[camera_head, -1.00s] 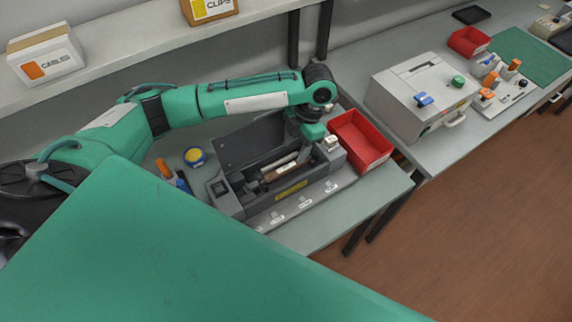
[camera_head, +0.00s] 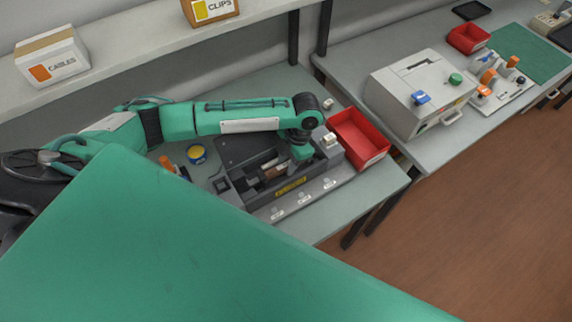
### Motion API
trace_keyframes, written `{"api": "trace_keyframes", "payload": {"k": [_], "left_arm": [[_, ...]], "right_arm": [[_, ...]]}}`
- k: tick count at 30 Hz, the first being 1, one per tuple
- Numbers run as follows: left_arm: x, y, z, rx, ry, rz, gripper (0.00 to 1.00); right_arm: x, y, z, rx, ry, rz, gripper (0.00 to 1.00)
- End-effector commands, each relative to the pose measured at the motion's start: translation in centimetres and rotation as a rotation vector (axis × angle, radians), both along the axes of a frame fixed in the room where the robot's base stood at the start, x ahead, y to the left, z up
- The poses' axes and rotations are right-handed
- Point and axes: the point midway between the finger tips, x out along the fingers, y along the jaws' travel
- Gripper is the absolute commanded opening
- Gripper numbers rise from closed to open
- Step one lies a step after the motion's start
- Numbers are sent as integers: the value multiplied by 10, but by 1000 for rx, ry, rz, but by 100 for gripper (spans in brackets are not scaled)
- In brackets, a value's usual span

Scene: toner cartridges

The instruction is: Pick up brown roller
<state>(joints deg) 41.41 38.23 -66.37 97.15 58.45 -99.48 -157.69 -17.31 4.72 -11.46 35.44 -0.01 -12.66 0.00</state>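The brown roller (camera_head: 273,173) lies inside the open dark grey device (camera_head: 320,178) on the near table. Part of it is hidden by my arm and the device's walls. My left gripper (camera_head: 298,158) is over the device, at the right end of the roller. Its fingers point down and are too small and covered to tell whether they are open or touching the roller. My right gripper is not in view.
A red bin (camera_head: 375,165) stands right of the device. A blue-and-yellow round tub (camera_head: 197,154) and an orange-handled tool (camera_head: 167,164) stand left. A shelf (camera_head: 140,66) runs behind. A grey printer-like box (camera_head: 440,80) is on the right table.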

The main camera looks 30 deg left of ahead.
Motion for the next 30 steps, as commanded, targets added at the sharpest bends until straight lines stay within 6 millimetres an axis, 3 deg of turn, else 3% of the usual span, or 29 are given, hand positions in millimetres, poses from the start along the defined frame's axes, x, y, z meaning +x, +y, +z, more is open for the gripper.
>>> {"api": "trace_keyframes", "payload": {"k": [1, 4, 5, 14, 20, 26, 30], "left_arm": [[0, 0, 0, 0, 0, 0, 23], [0, 0, 0, 0, 0, 0, 4], [0, 0, 0, 0, 0, 0, 1], [1, 0, 2, -1, -1, 0, 1], [1, 0, 17, -1, -3, -1, 1], [2, 0, 59, -1, -7, -2, 1], [2, 0, 106, -3, -9, -3, 1]], "right_arm": [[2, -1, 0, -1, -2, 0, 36], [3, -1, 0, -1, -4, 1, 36], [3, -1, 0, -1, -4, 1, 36], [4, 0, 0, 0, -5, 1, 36], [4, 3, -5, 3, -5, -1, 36], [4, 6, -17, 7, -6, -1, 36], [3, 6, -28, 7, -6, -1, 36]]}}
